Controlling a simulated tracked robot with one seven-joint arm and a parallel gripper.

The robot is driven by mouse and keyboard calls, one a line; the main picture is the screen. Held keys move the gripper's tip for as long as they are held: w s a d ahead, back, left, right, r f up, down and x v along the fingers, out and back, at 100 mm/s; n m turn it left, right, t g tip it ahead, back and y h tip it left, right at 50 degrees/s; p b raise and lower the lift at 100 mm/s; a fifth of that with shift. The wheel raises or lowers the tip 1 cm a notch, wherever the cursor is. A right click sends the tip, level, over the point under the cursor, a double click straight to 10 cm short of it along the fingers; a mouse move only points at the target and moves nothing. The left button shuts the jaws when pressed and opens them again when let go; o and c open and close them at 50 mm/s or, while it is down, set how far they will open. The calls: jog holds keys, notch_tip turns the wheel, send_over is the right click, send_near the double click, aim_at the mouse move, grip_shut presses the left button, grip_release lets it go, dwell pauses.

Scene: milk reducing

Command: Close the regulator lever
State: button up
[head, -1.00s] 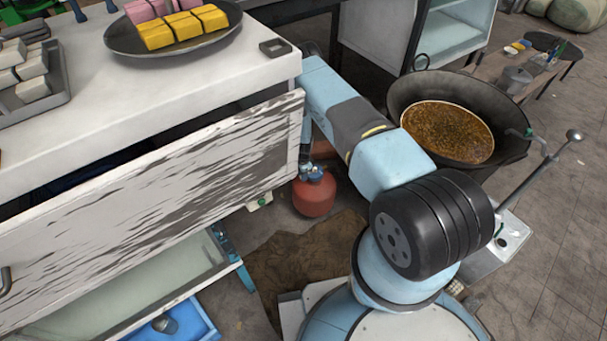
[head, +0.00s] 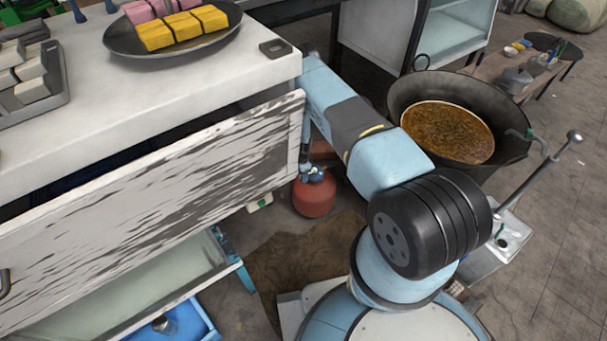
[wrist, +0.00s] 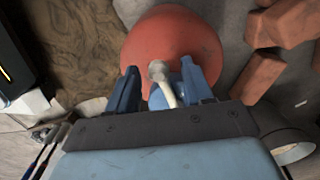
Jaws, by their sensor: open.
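A round red gas cylinder (head: 314,196) stands on the ground beside the cabinet; its top also shows in the wrist view (wrist: 180,38). In the wrist view a pale, knob-ended lever (wrist: 161,76) sits over the cylinder's blue regulator (wrist: 158,99). My gripper (wrist: 160,82) is open, with one blue finger on the left of the lever and the other on its right, near the regulator. I cannot tell whether either finger touches the lever. In the head view my arm reaches down behind the cabinet corner, and the regulator is small and partly hidden by it.
The white cabinet (head: 150,185) with a worn drawer front stands close to my arm on the left. Red bricks (wrist: 282,25) lie beside the cylinder. A large dark wok (head: 400,90) with brown liquid stands to the right of my arm.

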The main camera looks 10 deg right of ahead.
jog(key=shift+r, duration=3.75)
